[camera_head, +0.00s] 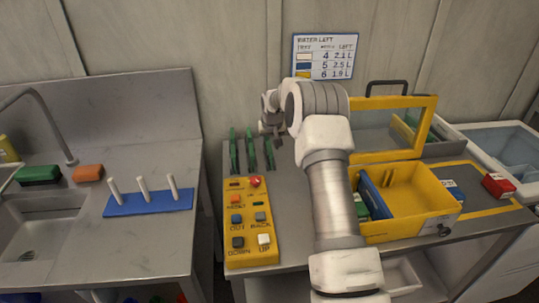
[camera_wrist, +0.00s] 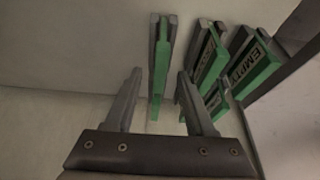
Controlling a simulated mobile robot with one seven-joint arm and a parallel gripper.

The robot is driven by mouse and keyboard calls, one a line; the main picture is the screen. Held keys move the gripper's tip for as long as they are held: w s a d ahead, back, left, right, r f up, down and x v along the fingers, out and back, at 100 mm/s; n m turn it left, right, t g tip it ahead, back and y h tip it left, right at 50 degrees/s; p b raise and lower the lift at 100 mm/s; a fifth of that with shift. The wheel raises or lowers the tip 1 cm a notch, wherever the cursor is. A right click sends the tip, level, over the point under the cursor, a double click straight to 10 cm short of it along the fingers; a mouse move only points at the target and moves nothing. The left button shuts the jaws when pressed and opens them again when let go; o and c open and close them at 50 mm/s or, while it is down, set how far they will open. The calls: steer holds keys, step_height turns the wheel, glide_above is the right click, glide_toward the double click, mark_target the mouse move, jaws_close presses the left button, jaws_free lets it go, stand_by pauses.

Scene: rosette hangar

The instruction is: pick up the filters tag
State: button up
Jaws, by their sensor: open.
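Several green tags stand in a row of dark grey holders. In the wrist view one green tag (camera_wrist: 158,75) is seen nearly edge-on, between and beyond my fingertips. Another green tag (camera_wrist: 212,62) is to its right, its lettering unreadable. A further green tag (camera_wrist: 256,70) at the right reads EMPTY. No label reading "filters" can be made out. In the head view the green row (camera_head: 250,150) stands at the back left of the workbench. My gripper (camera_wrist: 159,78) is open, with nothing between its fingers; it also shows small in the head view (camera_head: 272,130), by the rightmost tag.
A yellow button panel (camera_head: 250,240) lies in front of the tags. A yellow bin (camera_head: 425,215) with an open clear lid (camera_head: 385,130) is right of my arm. A red box (camera_head: 497,185) lies at the far right. A blue peg board (camera_head: 150,203) is on the left counter.

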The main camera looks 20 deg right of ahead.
steer(key=shift+x, duration=1.2)
jaws_close()
